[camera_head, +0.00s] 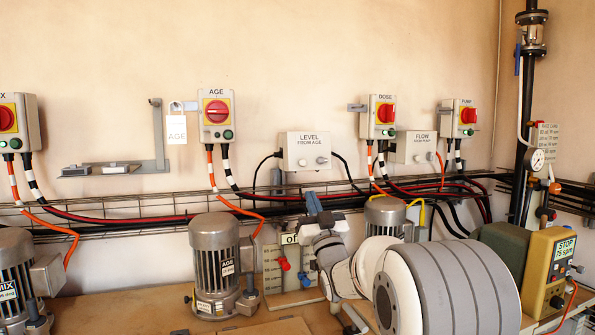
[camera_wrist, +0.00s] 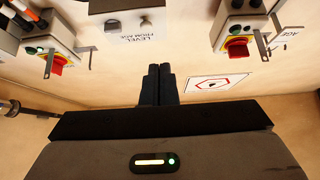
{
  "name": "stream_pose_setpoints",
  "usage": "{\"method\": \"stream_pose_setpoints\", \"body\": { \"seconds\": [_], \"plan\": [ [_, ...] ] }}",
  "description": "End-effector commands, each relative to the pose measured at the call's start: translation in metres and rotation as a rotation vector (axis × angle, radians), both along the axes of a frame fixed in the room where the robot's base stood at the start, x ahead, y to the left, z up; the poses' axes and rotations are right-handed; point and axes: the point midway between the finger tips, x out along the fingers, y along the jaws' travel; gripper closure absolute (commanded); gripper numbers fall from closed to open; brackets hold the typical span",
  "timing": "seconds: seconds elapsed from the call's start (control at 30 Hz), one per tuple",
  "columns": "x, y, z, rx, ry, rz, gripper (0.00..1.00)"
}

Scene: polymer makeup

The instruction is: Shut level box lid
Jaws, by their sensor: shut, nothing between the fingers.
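The level box (camera_head: 305,151) is a pale grey wall box marked "LEVEL FROM AGE", right of the AGE switch. Its labelled front faces out, and I see no clear gap around it; I cannot tell whether the lid is fully shut. In the wrist view the level box (camera_wrist: 118,22) shows upside down at the top, with two grey fasteners on its lettered face. My gripper (camera_head: 312,203) is below the box in the head view, fingers pointing up, apart from it. In the wrist view my gripper (camera_wrist: 160,70) has its dark fingers together and empty.
Cables and a wire tray (camera_head: 130,228) run below. Motors (camera_head: 215,265) stand on the bench.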

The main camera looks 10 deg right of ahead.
Motion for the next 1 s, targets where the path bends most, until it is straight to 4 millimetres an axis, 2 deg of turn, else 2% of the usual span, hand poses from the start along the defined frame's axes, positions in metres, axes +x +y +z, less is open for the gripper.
{"method": "stream_pose_setpoints", "body": {
  "seconds": [0.17, 0.57, 0.8, 1.0],
  "plan": [
    [0.012, 0.003, 0.01, -0.001, 0.001, 0.001, 1.0],
    [0.076, 0.016, 0.06, 0.0, 0.0, 0.0, 1.0],
    [0.107, 0.022, 0.056, 0.0, 0.002, 0.001, 1.0],
    [0.116, 0.024, 0.054, 0.0, 0.002, 0.001, 1.0]
  ]
}}
